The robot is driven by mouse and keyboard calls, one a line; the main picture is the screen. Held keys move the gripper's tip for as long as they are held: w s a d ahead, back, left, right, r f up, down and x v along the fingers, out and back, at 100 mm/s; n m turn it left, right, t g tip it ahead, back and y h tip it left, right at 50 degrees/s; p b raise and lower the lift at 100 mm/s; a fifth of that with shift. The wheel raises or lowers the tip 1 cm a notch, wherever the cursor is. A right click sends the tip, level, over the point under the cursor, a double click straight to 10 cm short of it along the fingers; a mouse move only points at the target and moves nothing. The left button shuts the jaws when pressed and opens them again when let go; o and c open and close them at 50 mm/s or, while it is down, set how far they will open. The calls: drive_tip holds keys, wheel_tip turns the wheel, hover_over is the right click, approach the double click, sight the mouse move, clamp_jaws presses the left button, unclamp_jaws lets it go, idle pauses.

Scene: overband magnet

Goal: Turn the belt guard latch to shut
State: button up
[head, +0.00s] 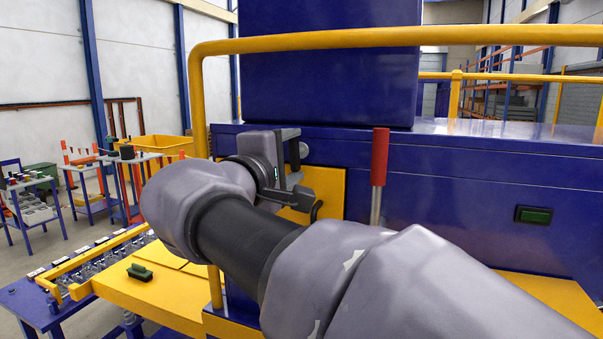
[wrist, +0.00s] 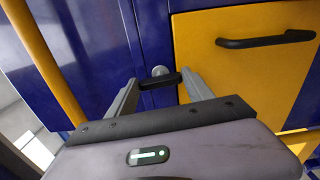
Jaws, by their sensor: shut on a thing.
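The belt guard latch is a short black bar (wrist: 160,81) on a round grey pivot, on the blue housing beside the yellow guard door (wrist: 225,75). In the wrist view the bar lies crosswise, slightly tilted, with its right end near the door's edge. My gripper (wrist: 158,88) has one finger at each end of the bar and is shut on it. In the head view my gripper (head: 297,163) is at the door's upper left; the grey round pivot (head: 304,150) shows by the fingers, and the bar is mostly hidden. The door lies flat against the housing.
A black door handle (wrist: 265,40) is on the guard door. A yellow rail (head: 400,38) arches over my arm. A red-gripped lever (head: 380,157) stands right of the door, and a green button (head: 534,215) is farther right. A yellow bench (head: 160,295) stands lower left.

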drive_tip(key=shift+m+b, duration=0.45)
drive_tip(key=shift+m, duration=0.05)
drive_tip(key=o, duration=1.4)
drive_tip(key=shift+c, duration=0.2)
drive_tip(key=p+v, duration=0.2)
drive_tip(key=v, duration=1.5)
drive_tip(key=shift+s+p, duration=0.2)
drive_tip(key=shift+p, duration=0.15)
